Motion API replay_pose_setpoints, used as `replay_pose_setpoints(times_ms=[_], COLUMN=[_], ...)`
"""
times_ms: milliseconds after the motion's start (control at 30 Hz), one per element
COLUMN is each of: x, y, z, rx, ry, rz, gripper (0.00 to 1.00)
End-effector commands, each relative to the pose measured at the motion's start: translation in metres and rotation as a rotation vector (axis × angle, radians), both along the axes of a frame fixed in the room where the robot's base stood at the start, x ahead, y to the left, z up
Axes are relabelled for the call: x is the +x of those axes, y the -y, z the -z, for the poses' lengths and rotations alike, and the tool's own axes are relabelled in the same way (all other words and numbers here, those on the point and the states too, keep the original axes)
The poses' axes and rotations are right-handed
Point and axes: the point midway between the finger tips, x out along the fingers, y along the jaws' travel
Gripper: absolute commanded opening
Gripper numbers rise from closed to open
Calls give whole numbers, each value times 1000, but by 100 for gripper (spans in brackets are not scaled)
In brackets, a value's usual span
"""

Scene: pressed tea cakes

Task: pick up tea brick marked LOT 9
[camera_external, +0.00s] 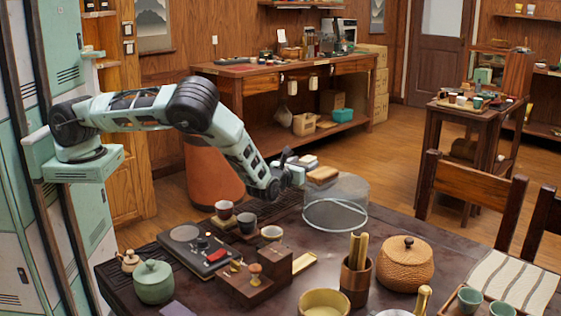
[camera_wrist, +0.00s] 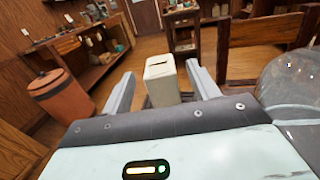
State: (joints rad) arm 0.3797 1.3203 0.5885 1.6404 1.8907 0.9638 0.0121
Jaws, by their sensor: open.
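My gripper (camera_external: 297,168) is open above the far edge of the dark table, beside a clear round cover. In the wrist view its two fingers (camera_wrist: 161,70) are spread, with a cream block (camera_wrist: 160,86) showing between them. The block has a dark mark on its top face, too small to read. I see a gap between it and the fingers, and cannot tell how far in front of them it is. In the external view, pale wrapped blocks (camera_external: 308,160) and a brown block (camera_external: 322,174) are close to the gripper. No LOT 9 marking is legible.
The clear cover (camera_external: 335,207) stands right of the gripper; it also shows in the wrist view (camera_wrist: 292,88). Cups (camera_external: 246,221), a scale (camera_external: 195,245), a wooden tool holder (camera_external: 356,280) and a woven pot (camera_external: 405,263) crowd the table. A chair (camera_external: 470,190) stands at right.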

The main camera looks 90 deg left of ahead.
Motion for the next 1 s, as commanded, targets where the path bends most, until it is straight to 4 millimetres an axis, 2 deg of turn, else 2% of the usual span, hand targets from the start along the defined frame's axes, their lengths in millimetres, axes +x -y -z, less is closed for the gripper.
replay_pose_setpoints(times_ms=[333,633,667,833,1000], x=[27,30,30,30,30], y=[-38,-41,-41,-41,-41], z=[-2,-1,-1,-1,-2], rx=[-1,-1,-1,0,0], ry=[1,-1,-1,0,0], rz=[0,1,1,1,1], gripper=[60,60,54,8,8])
